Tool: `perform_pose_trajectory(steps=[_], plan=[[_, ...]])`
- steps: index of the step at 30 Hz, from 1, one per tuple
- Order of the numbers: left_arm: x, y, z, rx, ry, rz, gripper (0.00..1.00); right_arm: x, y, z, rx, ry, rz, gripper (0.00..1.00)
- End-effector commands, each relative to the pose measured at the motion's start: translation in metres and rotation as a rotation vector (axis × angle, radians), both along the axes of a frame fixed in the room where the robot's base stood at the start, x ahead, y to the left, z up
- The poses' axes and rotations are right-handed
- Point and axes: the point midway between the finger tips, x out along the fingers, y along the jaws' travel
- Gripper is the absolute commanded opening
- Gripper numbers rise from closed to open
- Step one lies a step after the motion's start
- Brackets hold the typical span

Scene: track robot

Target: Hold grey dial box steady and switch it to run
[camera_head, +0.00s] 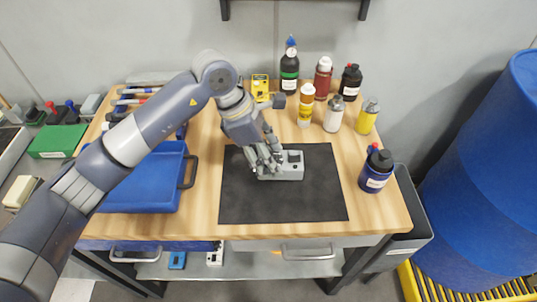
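The grey dial box (291,170) sits on the dark mat (280,208) in the middle of the wooden table. A dark dial or window shows on its top face; its setting is too small to read. My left arm comes in from the left, and its gripper (266,163) is at the box's left side, fingers pointing down. The fingers overlap the box's left end, so I cannot tell whether they grip it or only touch it. My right gripper is not in view.
A blue tray (142,200) with a dark handle stands left of the mat. Several bottles stand along the back and right, including a dark blue one (376,172). A yellow device (260,84) is at the back. The mat's front and right are clear.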

Motion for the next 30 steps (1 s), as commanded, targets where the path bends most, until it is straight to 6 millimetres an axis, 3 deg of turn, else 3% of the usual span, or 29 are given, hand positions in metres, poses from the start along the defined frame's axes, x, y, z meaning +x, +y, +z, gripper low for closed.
perform_pose_trajectory(steps=[21, 30], plan=[[0.000, 0.000, -0.038, -0.001, -0.001, 0.000, 0.19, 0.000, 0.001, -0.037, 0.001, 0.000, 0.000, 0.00], [0.000, 0.000, -0.041, -0.001, -0.001, 0.000, 0.19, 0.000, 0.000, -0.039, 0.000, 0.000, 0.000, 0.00]])
